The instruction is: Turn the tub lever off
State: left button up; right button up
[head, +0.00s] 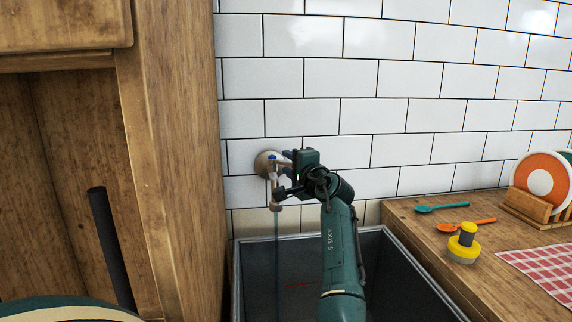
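The tap (270,166) is fixed to the white tiled wall above the tub, with a round plate and a small blue mark. A thin stream of water (277,250) runs from its spout down into the dark grey tub (400,285). The gripper and wrist hide part of the tap, and I cannot make out the lever clearly. The fingers are too small and overlapped to tell if they are open or shut.
A wooden cabinet (170,150) stands close on the left. On the wooden counter (415,230) at right are a teal spoon (442,207), an orange spoon (466,226), a yellow-and-grey object (463,247), a checked cloth (545,268) and plates (543,182) in a rack.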

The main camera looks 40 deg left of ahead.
dwell(0.3)
pick_arm(q)
grip_shut()
dwell(0.5)
